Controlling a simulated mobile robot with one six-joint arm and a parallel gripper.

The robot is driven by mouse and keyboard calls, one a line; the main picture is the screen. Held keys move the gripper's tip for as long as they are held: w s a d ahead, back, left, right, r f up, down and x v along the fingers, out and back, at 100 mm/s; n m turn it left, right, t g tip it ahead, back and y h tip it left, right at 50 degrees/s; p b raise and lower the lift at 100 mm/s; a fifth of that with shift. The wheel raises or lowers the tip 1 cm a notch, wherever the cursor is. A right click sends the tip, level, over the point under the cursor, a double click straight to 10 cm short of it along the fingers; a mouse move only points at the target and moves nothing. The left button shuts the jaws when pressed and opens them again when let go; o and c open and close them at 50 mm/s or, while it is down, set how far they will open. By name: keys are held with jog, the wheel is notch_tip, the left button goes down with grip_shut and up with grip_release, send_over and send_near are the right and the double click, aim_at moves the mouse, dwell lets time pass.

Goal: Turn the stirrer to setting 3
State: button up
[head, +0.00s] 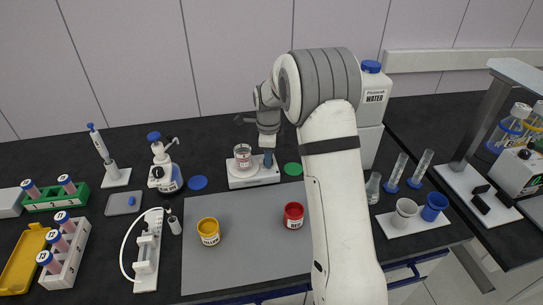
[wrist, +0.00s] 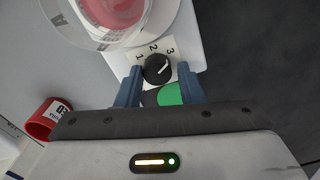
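The stirrer (head: 252,181) is a white plate at the back of the bench with a glass beaker (head: 243,157) of pinkish liquid on it. In the wrist view its black round knob (wrist: 157,69) sits beside the marks 1, 2 and 3. A pale pointer line shows on the knob, slanting up and right, roughly toward the 3 side; its exact setting is hard to tell. My gripper (wrist: 159,70) is open, with one blue finger on each side of the knob and small gaps showing. In the head view my gripper (head: 268,155) is over the stirrer's right end.
A green disc (head: 293,169) lies right of the stirrer and a blue disc (head: 197,183) left. A bottle-top dispenser (head: 164,168) stands further left. Yellow (head: 208,232) and red (head: 293,216) jars stand on the grey mat (head: 250,255). A water canister (head: 372,105) is behind my arm.

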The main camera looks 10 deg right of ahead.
jog(key=shift+a, duration=0.1)
notch_tip(320, 180, up, 7)
jog(key=shift+r, duration=0.4)
dwell(0.3)
jog(key=shift+s, duration=0.15)
jog(key=s+r+n+t, duration=0.1)
jog(key=s+n, duration=0.6)
jog(key=s, duration=0.4)
jog(key=s+d+r+n+t, duration=0.1)
jog(key=s+r+n, duration=0.1)
jog(key=s+n, duration=0.5)
jog(key=s+r+n, duration=0.2)
jog(key=s+n, duration=0.5)
jog(key=s, duration=0.8)
jog(key=shift+s+d+t, duration=0.25)
jog(key=shift+d+t, duration=0.1)
jog(key=shift+t, duration=0.05)
